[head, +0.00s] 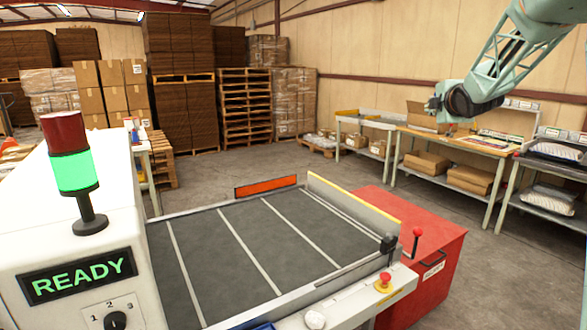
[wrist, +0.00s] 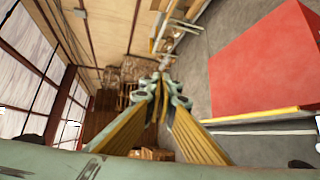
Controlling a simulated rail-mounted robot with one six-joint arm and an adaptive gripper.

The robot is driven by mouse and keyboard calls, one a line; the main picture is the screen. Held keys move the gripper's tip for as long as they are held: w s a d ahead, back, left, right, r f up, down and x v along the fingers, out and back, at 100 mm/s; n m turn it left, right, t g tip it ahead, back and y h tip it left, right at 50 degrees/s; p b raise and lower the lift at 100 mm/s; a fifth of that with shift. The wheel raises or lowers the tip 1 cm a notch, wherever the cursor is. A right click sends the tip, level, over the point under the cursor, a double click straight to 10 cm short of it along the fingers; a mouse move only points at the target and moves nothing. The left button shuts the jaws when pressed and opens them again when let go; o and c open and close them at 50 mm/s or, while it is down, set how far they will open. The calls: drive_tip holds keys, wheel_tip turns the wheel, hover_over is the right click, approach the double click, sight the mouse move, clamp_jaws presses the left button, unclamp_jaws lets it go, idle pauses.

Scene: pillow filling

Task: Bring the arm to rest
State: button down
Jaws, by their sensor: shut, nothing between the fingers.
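My arm (head: 500,62) reaches in from the upper right of the head view, raised above the work tables. My gripper shows in the wrist view (wrist: 164,78), its yellow fingers drawn together at the tips with nothing held. In the head view the gripper is small and partly hidden by the dark wrist joint. It hangs in the air, apart from the machine and tables.
A grey belt bed (head: 250,250) with white lines fills the front, beside a white machine reading READY (head: 80,276) with a lit green lamp (head: 75,172). A red cabinet (head: 440,280) stands at its right. Tables (head: 455,143) line the wall; open floor lies between.

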drive_tip(key=s+a+f+m+g, duration=0.1)
drive_tip(key=s+a+m+g, duration=0.35)
drive_tip(key=s, duration=1.15)
drive_tip(key=s+a+f+m+g, duration=0.1)
drive_tip(key=s+a+m, duration=0.4)
drive_tip(key=s+a, duration=0.85)
drive_tip(key=s+a+f+m+g, duration=0.2)
drive_tip(key=s+f, duration=0.3)
drive_tip(key=s, duration=1)
drive_tip(key=s+a+f+m+g+y, duration=0.1)
drive_tip(key=s+a+f+m, duration=0.2)
drive_tip(key=s, duration=1.3)
drive_tip(key=s+a+f+m+g+y, duration=0.1)
drive_tip(key=s+f, duration=0.5)
drive_tip(key=s, duration=1)
drive_tip(key=a+m+g, duration=0.1)
drive_tip(key=a+m, duration=0.1)
drive_tip(key=a, duration=0.1)
drive_tip(key=shift+a+f+g, duration=0.3)
drive_tip(key=shift+f+g, duration=0.05)
drive_tip(key=shift+f, duration=0.05)
drive_tip(key=shift+w+f, duration=0.1)
drive_tip(key=shift+f+b, duration=1.1)
drive_tip(key=shift+b, duration=0.15)
drive_tip(key=shift+a, duration=0.1)
